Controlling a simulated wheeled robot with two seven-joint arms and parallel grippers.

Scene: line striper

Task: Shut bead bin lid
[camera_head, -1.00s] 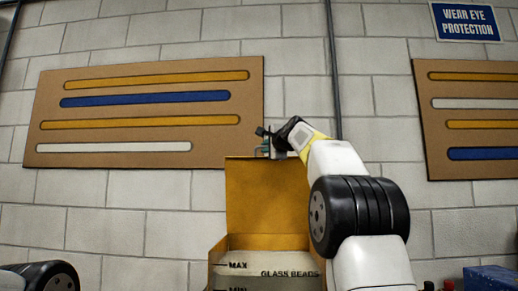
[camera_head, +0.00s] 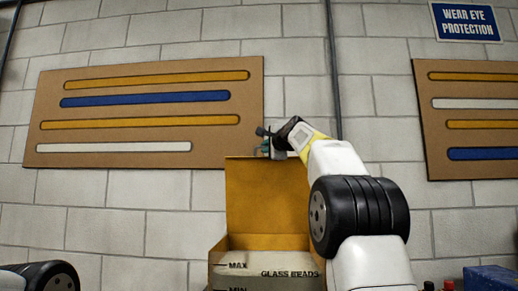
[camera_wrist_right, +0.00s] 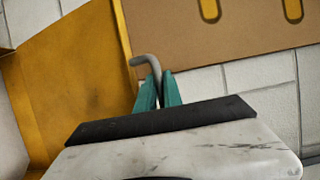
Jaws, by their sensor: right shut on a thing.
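The bead bin (camera_head: 265,270) is a yellow box with "GLASS BEADS" and a MAX mark inside, at the bottom middle of the head view. Its yellow lid (camera_head: 262,195) stands upright at the back, open. It also shows in the right wrist view (camera_wrist_right: 70,85). My right gripper (camera_head: 265,147) is at the lid's top edge. In the right wrist view its teal fingers (camera_wrist_right: 157,92) are shut on a grey curved handle (camera_wrist_right: 148,61) beside the lid's edge. My left gripper is out of view; only part of my left arm shows at the lower left.
A block wall stands behind, with brown boards (camera_head: 145,110) of coloured stripes and a vertical pipe (camera_head: 334,70). A blue box (camera_head: 490,279) and small red-capped items sit at the lower right. The space in front of the lid, above the bin, looks clear.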

